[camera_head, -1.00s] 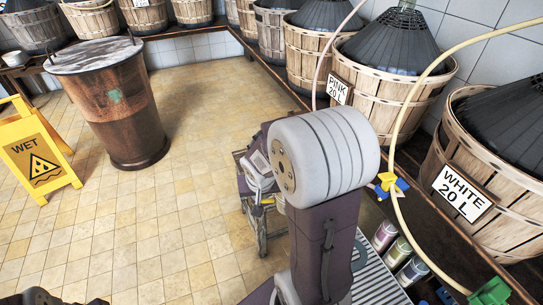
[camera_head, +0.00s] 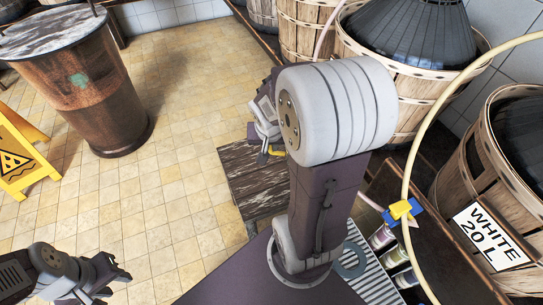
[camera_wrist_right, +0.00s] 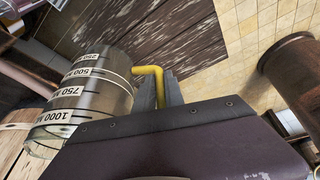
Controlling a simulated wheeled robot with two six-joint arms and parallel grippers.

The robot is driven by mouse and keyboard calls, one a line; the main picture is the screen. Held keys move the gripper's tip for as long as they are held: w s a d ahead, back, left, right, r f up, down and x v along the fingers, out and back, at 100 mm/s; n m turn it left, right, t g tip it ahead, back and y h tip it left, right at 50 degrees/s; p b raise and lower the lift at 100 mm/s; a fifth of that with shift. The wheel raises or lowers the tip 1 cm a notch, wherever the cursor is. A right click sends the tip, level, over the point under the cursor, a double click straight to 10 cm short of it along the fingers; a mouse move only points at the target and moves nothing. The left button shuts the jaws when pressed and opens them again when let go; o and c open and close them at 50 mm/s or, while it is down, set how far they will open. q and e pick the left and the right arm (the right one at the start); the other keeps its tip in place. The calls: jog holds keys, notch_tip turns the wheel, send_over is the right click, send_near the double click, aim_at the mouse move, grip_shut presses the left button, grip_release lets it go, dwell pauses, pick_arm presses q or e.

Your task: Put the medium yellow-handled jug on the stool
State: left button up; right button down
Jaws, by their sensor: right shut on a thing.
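In the right wrist view my right gripper (camera_wrist_right: 165,92) is shut on that handle, and the jug hangs tilted in the picture to the left.
A hose (camera_head: 412,160) hangs there. Tiled floor (camera_head: 180,150) is free between drum and stool.

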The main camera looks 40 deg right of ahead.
jog(key=w+a+f+b, duration=0.1)
jog(key=w+f+b, duration=0.1)
jog(key=w+f, duration=0.1)
jog(key=w+a+f+b, duration=0.1)
jog(key=w+f+b, duration=0.2)
jog(key=w+f, duration=0.1)
jog(key=w+a+f+b, duration=0.1)
jog(key=w+f+b, duration=0.2)
jog(key=f, duration=0.1)
jog(key=shift+w+a, duration=0.25)
jog(key=shift+a, duration=0.15)
jog(key=shift+r, duration=0.2)
jog(key=shift+f, duration=0.1)
jog(key=c, duration=1.4)
grip_release()
jog(key=shift+c, duration=0.2)
